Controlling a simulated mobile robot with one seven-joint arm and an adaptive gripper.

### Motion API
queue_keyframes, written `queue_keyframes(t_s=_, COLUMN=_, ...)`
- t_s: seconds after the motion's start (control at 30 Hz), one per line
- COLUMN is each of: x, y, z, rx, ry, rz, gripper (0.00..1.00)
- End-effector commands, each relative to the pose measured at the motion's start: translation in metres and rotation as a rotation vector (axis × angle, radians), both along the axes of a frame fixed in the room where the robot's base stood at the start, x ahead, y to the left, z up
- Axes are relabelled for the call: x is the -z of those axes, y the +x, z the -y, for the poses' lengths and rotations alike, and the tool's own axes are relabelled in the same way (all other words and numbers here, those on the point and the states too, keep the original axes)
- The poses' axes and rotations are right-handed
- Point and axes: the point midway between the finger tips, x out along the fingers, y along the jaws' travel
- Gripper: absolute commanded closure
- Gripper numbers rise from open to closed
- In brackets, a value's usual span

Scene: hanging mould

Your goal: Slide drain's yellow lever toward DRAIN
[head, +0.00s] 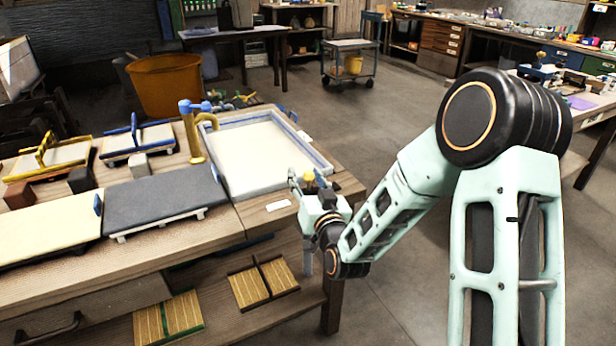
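A small yellow piece (308,177), which looks like the drain's lever, shows by the near right corner of the white basin (258,158). My gripper (306,183) is at that corner, with its fingertips close around or beside the yellow piece. I cannot tell whether they touch it. The gripper's body hides the lower part of the lever and the drain fitting. The fingers are too small in this view to show whether they are open or shut. A small white label (278,205) lies on the bench left of the gripper; its writing is unreadable.
A brass tap (191,135) with a blue handle stands at the basin's left side. Blue-handled and yellow-handled frames (138,139) and a dark board (160,197) fill the bench to the left. Slatted mats (262,284) lie on the lower shelf. Open floor lies behind the basin.

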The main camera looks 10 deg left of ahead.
Motion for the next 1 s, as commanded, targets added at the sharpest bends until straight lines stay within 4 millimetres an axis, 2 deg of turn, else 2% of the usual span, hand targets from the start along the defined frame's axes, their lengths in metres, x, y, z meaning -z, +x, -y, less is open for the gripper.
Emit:
queue_keyframes(t_s=0.27, x=0.0, y=-0.001, z=0.003, rx=0.004, ry=0.0, rz=0.001, gripper=0.6)
queue_keyframes(t_s=0.37, x=0.0, y=-0.01, z=0.007, rx=0.004, ry=-0.001, rz=0.002, gripper=0.6)
queue_keyframes(t_s=0.7, x=0.0, y=-0.056, z=0.025, rx=0.002, ry=-0.001, rz=-0.001, gripper=0.6)
queue_keyframes(t_s=1.0, x=0.0, y=-0.069, z=0.03, rx=0.002, ry=0.0, rz=0.001, gripper=0.6)
